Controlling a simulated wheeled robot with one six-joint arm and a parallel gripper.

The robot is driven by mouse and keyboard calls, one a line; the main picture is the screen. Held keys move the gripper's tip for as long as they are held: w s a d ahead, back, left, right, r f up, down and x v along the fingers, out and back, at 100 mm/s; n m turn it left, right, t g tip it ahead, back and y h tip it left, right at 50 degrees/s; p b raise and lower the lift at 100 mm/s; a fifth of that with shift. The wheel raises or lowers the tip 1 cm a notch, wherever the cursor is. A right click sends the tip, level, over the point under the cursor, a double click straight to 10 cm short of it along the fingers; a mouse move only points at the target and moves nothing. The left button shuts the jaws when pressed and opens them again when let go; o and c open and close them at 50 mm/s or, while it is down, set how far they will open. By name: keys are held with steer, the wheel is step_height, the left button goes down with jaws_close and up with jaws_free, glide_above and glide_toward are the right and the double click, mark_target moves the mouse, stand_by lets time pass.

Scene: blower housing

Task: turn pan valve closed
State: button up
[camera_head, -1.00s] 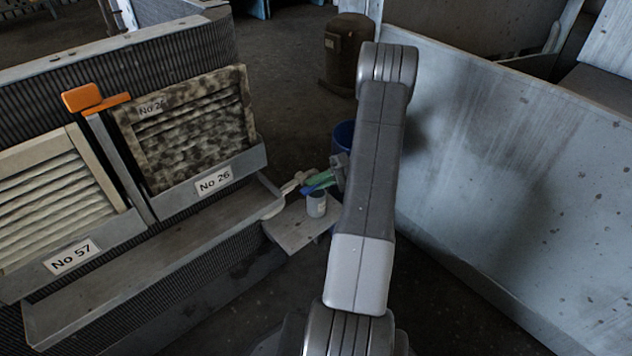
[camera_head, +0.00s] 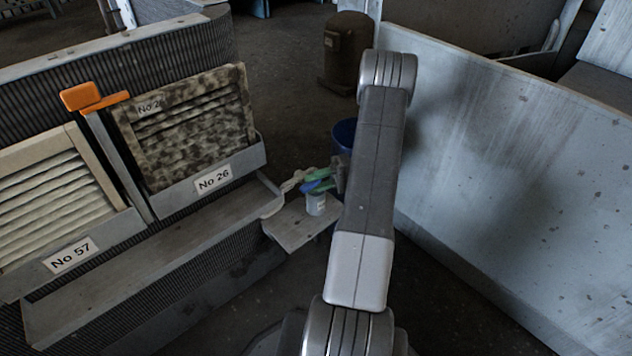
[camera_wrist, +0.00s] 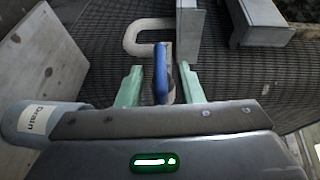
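The blue valve handle (camera_wrist: 160,75) stands upright in the wrist view, in front of a pale curved pipe (camera_wrist: 138,38). My gripper (camera_wrist: 161,86) is open, with one green finger on each side of the handle and a visible gap on both sides. In the head view my gripper (camera_head: 321,181) is at the pipe end by the panel stand, partly hidden by my arm. The blue handle (camera_head: 309,185) shows small beside the green fingers there.
A grey cup labelled Drain (camera_wrist: 38,121) sits close at the left of my gripper; it stands on a small shelf (camera_head: 290,228) in the head view. Filter panels (camera_head: 190,125) stand left. A blue bin (camera_head: 344,132) is behind my arm. A large grey panel (camera_head: 520,190) bounds the right.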

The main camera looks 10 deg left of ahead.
steer(key=shift+w, duration=0.1)
steer(key=p+v, duration=1.1)
steer(key=v, duration=0.1)
steer(key=shift+w+r, duration=0.3)
steer(key=shift+r, duration=0.05)
steer(key=shift+d+p, duration=0.2)
steer(key=shift+p, duration=0.6)
steer(key=p, duration=0.5)
steer(key=shift+w+d, duration=0.15)
steer(key=shift+d, duration=0.2)
steer(key=shift+d+f+p, duration=0.2)
steer(key=shift+f+p, duration=0.05)
steer(key=shift+p, duration=1)
steer(key=shift+o, duration=0.3)
